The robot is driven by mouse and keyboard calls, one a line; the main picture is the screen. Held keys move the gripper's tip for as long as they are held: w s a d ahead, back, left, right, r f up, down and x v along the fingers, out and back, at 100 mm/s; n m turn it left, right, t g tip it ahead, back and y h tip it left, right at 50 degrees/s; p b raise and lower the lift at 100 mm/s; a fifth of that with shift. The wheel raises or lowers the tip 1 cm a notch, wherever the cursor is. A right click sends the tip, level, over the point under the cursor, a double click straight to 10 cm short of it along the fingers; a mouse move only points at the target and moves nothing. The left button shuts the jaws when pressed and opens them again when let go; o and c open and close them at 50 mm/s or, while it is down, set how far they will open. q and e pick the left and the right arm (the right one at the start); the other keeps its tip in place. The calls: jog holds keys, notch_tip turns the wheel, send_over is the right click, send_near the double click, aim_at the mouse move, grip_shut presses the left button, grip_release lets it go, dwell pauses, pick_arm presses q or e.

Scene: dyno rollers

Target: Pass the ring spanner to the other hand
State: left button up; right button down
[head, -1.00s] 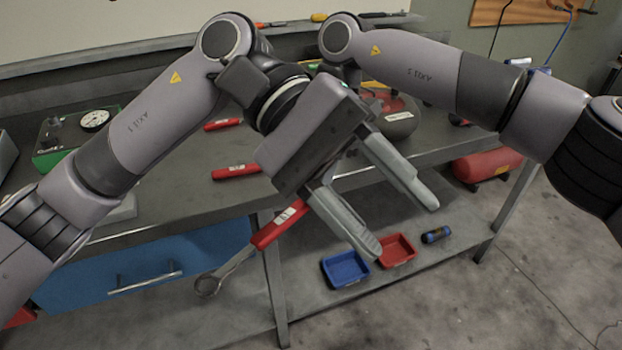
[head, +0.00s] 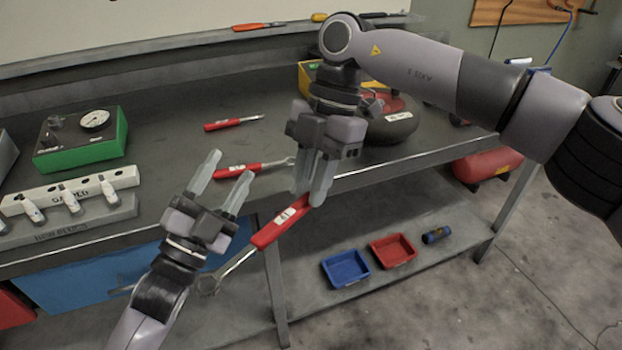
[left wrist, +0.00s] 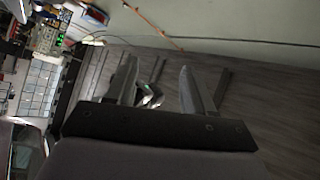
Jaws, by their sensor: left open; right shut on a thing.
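The ring spanner (head: 278,226) has a red handle with a white label and a steel shank. It hangs tilted, its ring end (head: 207,285) down to the left. My right gripper (head: 310,194) is shut on the upper end of the red handle, in front of the bench's edge. My left gripper (head: 231,168) is open and empty, left of the handle in the picture, its fingers pointing up and away. Its wrist shows just left of the ring end. The left wrist view shows its two spread fingers (left wrist: 157,68) with nothing gripped; the spanner is not clear there.
Two more red-handled tools (head: 236,170) (head: 225,125) lie on the bench. A green gauge box (head: 80,150) and a white rack (head: 70,192) stand at the left. A blue tray (head: 345,269) and a red tray (head: 393,251) sit on the lower shelf.

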pick_arm(q)
jog(key=s+a+f+n+g+y, duration=0.2)
jog(key=s+f+n+g+y, duration=0.15)
jog(key=f, duration=0.55)
jog(key=s+a+f+n+g+y, duration=0.1)
jog(key=s+f+n+g+y, duration=0.1)
jog(key=f+n, duration=0.5)
jog(key=s+a+f+n+g+y, duration=0.1)
jog(key=s+f+g, duration=0.4)
jog(key=s+f, duration=0.8)
notch_tip(320, 180, down, 3)
jog(key=shift+a+r+n+g+y, duration=0.2)
jog(key=shift+n+g+y, duration=0.2)
jog(key=shift+n, duration=0.45)
